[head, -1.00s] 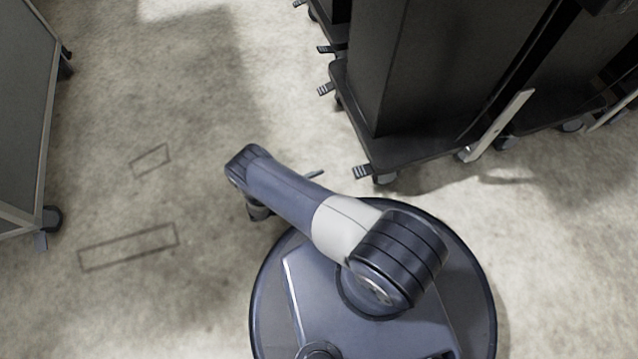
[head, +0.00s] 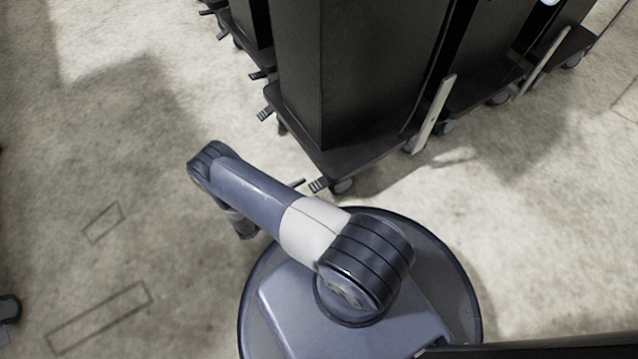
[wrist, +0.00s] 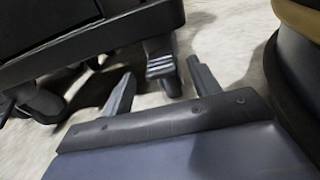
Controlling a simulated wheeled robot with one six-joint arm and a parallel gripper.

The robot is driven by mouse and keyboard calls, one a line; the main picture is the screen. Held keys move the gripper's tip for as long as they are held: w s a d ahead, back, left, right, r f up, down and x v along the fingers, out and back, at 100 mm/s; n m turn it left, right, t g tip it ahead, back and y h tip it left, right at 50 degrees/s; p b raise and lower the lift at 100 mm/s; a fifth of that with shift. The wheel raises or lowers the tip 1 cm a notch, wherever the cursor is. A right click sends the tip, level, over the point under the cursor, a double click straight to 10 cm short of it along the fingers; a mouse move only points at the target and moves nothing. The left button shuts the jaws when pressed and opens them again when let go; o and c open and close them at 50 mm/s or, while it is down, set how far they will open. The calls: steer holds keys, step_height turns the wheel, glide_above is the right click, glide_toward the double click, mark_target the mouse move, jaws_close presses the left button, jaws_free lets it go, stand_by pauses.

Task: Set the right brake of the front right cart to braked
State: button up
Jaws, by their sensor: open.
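The nearest dark cart (head: 360,150) stands just beyond my base, with a tall black body on a flat base plate. A small ridged brake pedal (head: 318,185) sticks out at its near corner, and another pedal (head: 265,114) at its left corner. My gripper (head: 298,184) is mostly hidden behind my arm; a fingertip shows just left of the near pedal. In the wrist view my gripper (wrist: 160,68) is open and empty, with the ridged pedal (wrist: 160,66) in line with the gap between its fingers. I cannot tell contact or the pedal's setting.
More dark carts with pedals (head: 258,75) stand behind and to the right (head: 485,70). A pale upright bar (head: 434,113) is at the nearest cart's right side. A caster (head: 9,308) shows at the left edge. A dark edge (head: 540,349) crosses the bottom right.

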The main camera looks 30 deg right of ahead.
mark_target(320, 183)
steer(key=d+b, duration=0.1)
steer(key=d, duration=0.4)
steer(key=shift+w+d, duration=0.1)
steer(key=shift+d, duration=0.3)
steer(key=shift+c, duration=0.6)
